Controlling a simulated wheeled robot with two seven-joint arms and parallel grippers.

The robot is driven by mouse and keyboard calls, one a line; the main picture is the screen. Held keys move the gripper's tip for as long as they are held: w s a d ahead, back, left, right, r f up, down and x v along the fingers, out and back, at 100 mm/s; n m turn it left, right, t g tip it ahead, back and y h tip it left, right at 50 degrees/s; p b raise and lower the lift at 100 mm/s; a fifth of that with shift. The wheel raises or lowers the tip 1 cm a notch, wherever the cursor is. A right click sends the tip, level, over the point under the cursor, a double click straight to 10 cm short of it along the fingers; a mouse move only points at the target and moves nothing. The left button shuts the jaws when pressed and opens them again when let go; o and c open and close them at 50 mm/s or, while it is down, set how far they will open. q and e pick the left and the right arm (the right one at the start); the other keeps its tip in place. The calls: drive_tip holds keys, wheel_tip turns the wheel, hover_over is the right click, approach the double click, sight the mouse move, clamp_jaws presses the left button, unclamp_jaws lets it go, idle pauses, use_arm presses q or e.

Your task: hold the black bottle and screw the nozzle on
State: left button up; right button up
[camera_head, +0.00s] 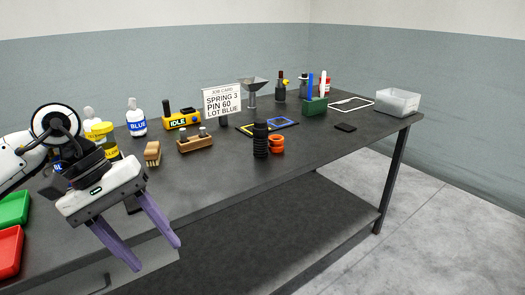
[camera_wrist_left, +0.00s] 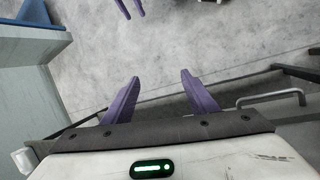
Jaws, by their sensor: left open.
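A small dark bottle (camera_head: 281,94) with a yellow part (camera_head: 286,82) at its top stands at the back of the table, and a second dark bottle (camera_head: 303,90) stands to its right. I cannot tell at this size which is the black bottle, or whether the yellow part is the nozzle. My left gripper (camera_head: 152,254) is open and empty in front of the table's near edge, far from both bottles. Its purple fingers also show apart in the left wrist view (camera_wrist_left: 154,90), over bare floor. Two purple fingertips of my right gripper (camera_wrist_left: 131,10) show apart at that view's top edge.
A black ribbed stack (camera_head: 260,140) and orange rings (camera_head: 277,144) stand mid-table. A green holder (camera_head: 315,106), job card (camera_head: 222,101), brush (camera_head: 152,153), wooden block (camera_head: 195,143), white bottle (camera_head: 137,118) and clear bin (camera_head: 397,102) stand around. The front right tabletop is clear.

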use_arm(q)
drive_tip(key=s+d+r+n+h, duration=0.1)
drive_tip(key=s+d+n+h, duration=0.2)
drive_tip(key=d+n+h, duration=0.6)
drive_tip(key=s+d+r+n+h, duration=0.1)
drive_tip(key=s+d+n+h, duration=0.35)
drive_tip(key=d, duration=0.65)
drive_tip(key=w+a+f+n+t+y, duration=0.1)
drive_tip(key=w+a+f+n+t, duration=0.2)
drive_tip(key=n+t, duration=0.75)
drive_tip(key=w+a+f+n+t+y, duration=0.15)
drive_tip(key=w+n+t, duration=0.35)
drive_tip(key=n, duration=1)
drive_tip(key=s+a+f+n+t+y, duration=0.1)
drive_tip(key=a+f+n+y, duration=0.3)
drive_tip(key=f+n, duration=0.3)
drive_tip(key=a+f+n+t+y, duration=0.1)
drive_tip(key=a+f+n+y, duration=0.3)
drive_tip(key=f+n, duration=0.3)
drive_tip(key=s+a+f+n+g+y, duration=0.2)
drive_tip(key=s+a+f+n+g, duration=0.1)
drive_tip(key=s+f+n, duration=0.3)
drive_tip(key=s+a+f+n+g+y, duration=0.3)
drive_tip(key=s+f+n, duration=0.4)
drive_tip(key=s+f, duration=0.4)
drive_tip(key=shift+s+a+f+g, duration=0.2)
drive_tip(key=shift+s+f+g, duration=0.1)
drive_tip(key=shift+f+g, duration=0.5)
